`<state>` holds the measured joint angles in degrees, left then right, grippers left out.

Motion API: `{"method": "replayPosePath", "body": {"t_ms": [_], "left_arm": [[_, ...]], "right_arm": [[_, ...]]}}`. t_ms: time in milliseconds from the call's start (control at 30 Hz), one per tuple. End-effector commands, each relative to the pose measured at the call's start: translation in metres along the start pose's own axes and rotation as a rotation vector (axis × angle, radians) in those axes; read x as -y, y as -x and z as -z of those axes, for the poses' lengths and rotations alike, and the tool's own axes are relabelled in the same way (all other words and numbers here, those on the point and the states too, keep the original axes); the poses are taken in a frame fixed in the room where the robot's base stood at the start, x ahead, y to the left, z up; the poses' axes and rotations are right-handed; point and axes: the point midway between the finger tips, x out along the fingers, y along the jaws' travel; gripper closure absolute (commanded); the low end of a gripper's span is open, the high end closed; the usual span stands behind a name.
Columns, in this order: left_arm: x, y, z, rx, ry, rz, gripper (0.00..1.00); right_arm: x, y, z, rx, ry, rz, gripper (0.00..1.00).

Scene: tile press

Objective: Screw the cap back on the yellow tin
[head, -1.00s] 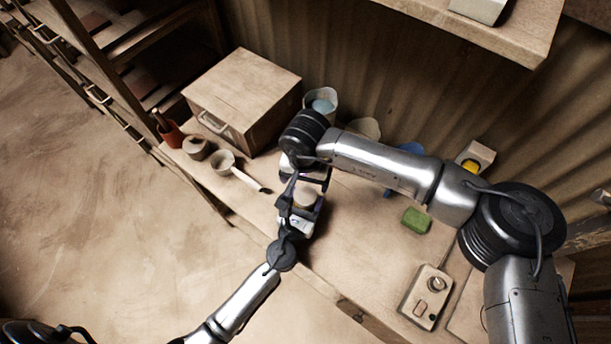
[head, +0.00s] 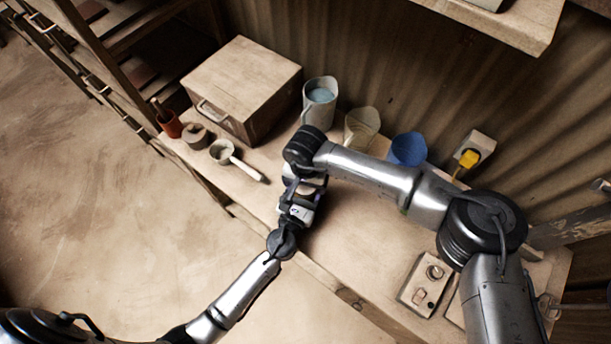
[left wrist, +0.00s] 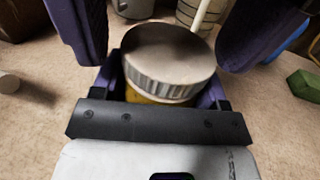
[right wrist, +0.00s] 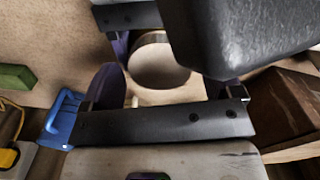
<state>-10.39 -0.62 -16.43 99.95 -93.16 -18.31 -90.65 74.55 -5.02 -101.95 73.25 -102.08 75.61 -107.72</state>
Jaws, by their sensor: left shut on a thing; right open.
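The yellow tin (left wrist: 150,98) stands between the fingers of my left gripper (left wrist: 160,88), which is shut on it; only a yellow strip of its body shows. The grey-white ribbed cap (left wrist: 170,60) sits on top of the tin; I cannot tell how tightly it is threaded. In the right wrist view the cap's round top (right wrist: 158,62) lies between the fingers of my right gripper (right wrist: 160,85), which is open around it. In the head view my right gripper (head: 305,181) is just above and behind my left gripper (head: 297,208), and they hide the tin.
A wooden box (head: 240,85) stands at the back left, with a white-handled ladle (head: 222,152) before it. A grey cup (head: 319,98), a beige cup (head: 361,128) and a blue cup (head: 408,149) line the back. A control box (head: 426,285) is at right. The front middle is clear.

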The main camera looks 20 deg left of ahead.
Motion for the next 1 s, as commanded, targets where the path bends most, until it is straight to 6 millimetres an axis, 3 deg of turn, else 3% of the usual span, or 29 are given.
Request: {"method": "replayPosePath", "body": {"t_ms": [300, 833, 1000], "left_arm": [[-0.0002, 0.0002, 0.0006, -0.001, -0.001, 0.0, 0.99], [-0.0002, 0.0002, 0.0006, -0.001, -0.001, 0.0, 0.99], [-0.0003, 0.0001, 0.0006, -0.001, -0.001, 0.0, 0.99]], "right_arm": [[0.0, -0.0014, 0.0001, 0.0, 0.0, 0.0, 0.15], [-0.0001, -0.0012, 0.0001, 0.0, 0.0, 0.0, 0.65], [-0.0002, -0.0013, 0.0001, 0.0, -0.09, 0.0, 0.65]]}}
